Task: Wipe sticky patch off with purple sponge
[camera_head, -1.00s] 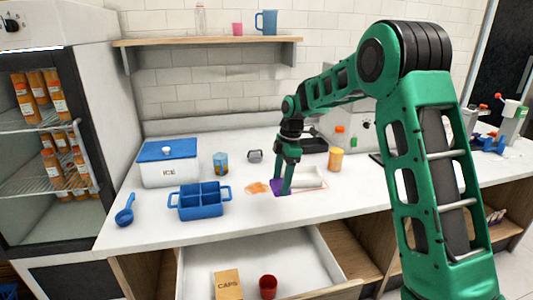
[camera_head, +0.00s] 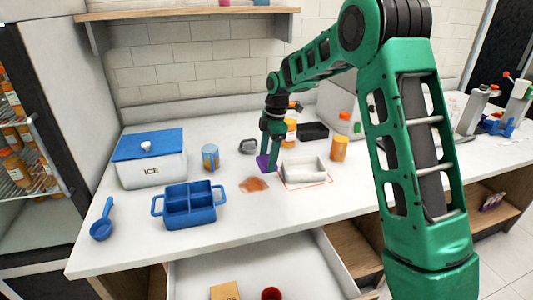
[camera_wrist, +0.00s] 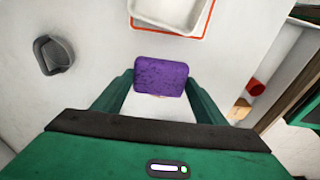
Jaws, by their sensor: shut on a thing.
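The purple sponge (camera_wrist: 161,77) is held between the two fingers of my gripper (camera_wrist: 160,88) in the wrist view. In the head view the sponge (camera_head: 264,161) shows beside the fingertips of my gripper (camera_head: 270,165), at or just above the white counter (camera_head: 240,225). An orange-brown sticky patch (camera_head: 254,185) lies on the counter, just in front and to the left of the sponge. The sponge is apart from the patch in the head view. I cannot tell whether the sponge touches the counter.
A white tray (camera_head: 303,171) in a red outline stands right of my gripper. A blue divided caddy (camera_head: 189,207) and an ice box (camera_head: 150,165) are at left. A blue can (camera_head: 210,157) and an orange jar (camera_head: 339,148) stand nearby. A drawer (camera_head: 270,265) is open below.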

